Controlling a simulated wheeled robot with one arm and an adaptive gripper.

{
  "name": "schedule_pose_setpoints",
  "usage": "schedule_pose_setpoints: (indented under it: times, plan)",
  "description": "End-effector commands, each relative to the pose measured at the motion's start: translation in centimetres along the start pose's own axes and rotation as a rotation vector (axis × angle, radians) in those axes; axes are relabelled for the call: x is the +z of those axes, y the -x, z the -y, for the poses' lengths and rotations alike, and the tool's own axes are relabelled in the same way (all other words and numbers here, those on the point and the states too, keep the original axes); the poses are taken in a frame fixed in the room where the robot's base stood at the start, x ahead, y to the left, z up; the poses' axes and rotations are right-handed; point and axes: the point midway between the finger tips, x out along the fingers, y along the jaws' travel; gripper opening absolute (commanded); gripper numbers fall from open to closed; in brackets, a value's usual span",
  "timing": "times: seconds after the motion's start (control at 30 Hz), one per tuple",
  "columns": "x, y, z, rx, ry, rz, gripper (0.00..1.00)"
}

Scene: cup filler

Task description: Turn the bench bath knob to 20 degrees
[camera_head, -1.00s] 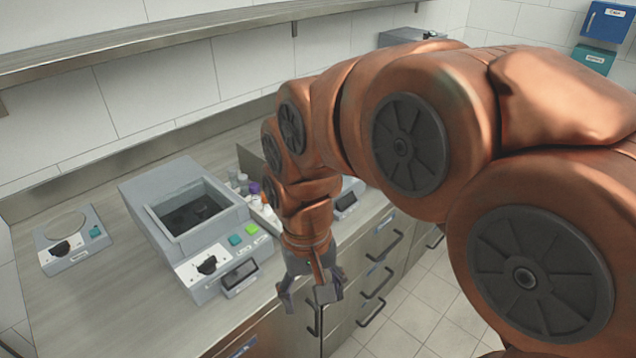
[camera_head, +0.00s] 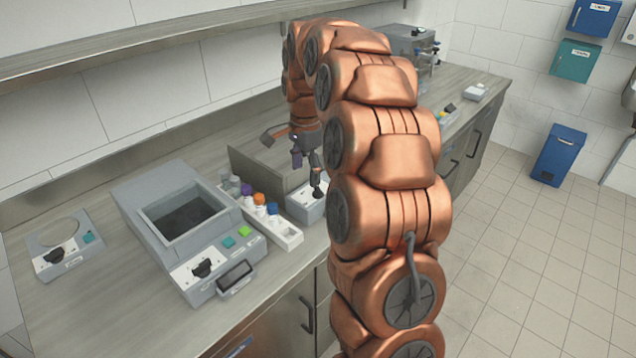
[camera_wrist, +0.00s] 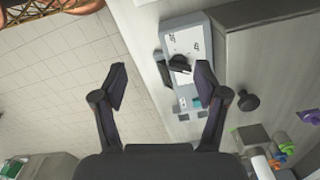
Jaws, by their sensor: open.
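The grey bench bath (camera_head: 130,208), a box with an open square well, stands on the bench at left in the head view. Its black knob (camera_head: 202,268) sits on a white front plate, beside teal and green buttons. I cannot read the knob's angle. My gripper (camera_head: 307,170) is open and empty, well to the right of the bath, above a small pale device (camera_head: 303,205). In the wrist view my gripper (camera_wrist: 162,84) has its fingers apart. A device with a white plate and black knob (camera_wrist: 180,63) shows beyond them, near the right finger.
A rack (camera_head: 288,238) of capped bottles and an upright grey panel (camera_head: 262,180) stand between the bath and my gripper. A flat unit with a round recess (camera_head: 45,238) lies far left. A shelf (camera_head: 130,40) runs above. The bench front left is clear.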

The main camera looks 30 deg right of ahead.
Motion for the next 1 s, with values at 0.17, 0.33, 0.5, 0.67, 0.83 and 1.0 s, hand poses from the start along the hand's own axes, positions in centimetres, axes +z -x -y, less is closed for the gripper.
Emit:
schedule_pose_setpoints:
  times: [0.17, 0.33, 0.5, 0.67, 0.83, 1.0]
  plan:
    - [-3.7, -0.8, 2.2, -0.007, -0.181, -0.012, 0.73]
    - [-5.3, -1.1, 3.0, -0.015, -0.264, -0.017, 0.73]
    - [-5.6, -2.0, 3.2, -0.015, -0.277, -0.018, 0.73]
    - [-5.5, -3.8, 3.0, -0.009, -0.275, -0.016, 0.73]
    - [-5.6, -6.2, 3.1, -0.011, -0.275, -0.017, 0.73]
    - [-5.6, -8.1, 3.1, -0.010, -0.274, -0.016, 0.73]
